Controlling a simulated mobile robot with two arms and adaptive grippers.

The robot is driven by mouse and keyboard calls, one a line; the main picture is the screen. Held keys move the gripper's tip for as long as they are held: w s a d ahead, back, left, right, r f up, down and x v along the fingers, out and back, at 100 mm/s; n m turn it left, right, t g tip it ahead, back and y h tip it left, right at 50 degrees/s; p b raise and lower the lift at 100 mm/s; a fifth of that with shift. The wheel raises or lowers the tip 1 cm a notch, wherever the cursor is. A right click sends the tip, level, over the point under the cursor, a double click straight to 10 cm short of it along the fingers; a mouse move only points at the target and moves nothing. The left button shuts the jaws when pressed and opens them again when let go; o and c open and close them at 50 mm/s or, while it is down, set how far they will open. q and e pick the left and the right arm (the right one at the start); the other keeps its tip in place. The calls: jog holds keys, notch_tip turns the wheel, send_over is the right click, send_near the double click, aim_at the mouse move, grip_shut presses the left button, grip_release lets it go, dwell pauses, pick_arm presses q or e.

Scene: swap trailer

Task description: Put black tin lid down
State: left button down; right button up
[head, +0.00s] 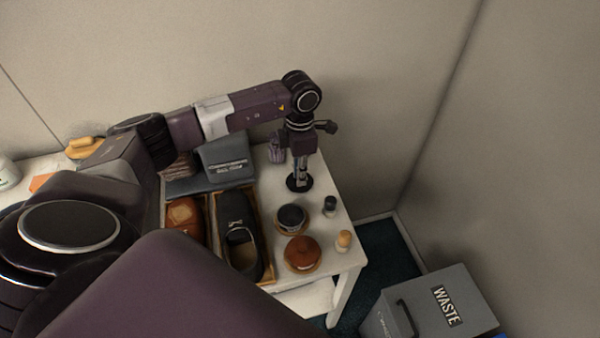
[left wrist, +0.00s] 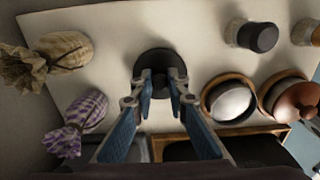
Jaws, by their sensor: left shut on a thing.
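The black tin lid (head: 299,185) is a dark round disc at the table's far right part. My left gripper (head: 299,174) points straight down and is shut on it. In the left wrist view the lid (left wrist: 155,59) shows beyond the two fingertips (left wrist: 160,84), which close on its raised middle. It is at or just above the white tabletop; I cannot tell if it touches. A round tin with a dark top (head: 292,218) stands nearer; in the wrist view its inside (left wrist: 231,101) looks pale grey. My right gripper is not seen.
A round brown-topped tin (head: 302,252), a dark-capped jar (head: 330,205) and a pale-topped one (head: 343,240) stand near the right edge. A plaid sachet (left wrist: 86,112) and a brown sachet (left wrist: 62,52) lie beside the lid. A black shoe (head: 238,225) lies in a tray.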

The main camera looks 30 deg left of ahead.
pick_arm(q)
jog(key=shift+f, duration=0.15)
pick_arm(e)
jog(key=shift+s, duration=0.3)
pick_arm(q)
jog(key=shift+f, duration=0.1)
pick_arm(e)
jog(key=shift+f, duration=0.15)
pick_arm(q)
jog(key=c, duration=1.9)
grip_release()
jog(key=shift+r, duration=0.55)
notch_tip(320, 180, up, 11)
jog(key=shift+w+r+b, duration=0.1)
jog(key=shift+b, duration=0.75)
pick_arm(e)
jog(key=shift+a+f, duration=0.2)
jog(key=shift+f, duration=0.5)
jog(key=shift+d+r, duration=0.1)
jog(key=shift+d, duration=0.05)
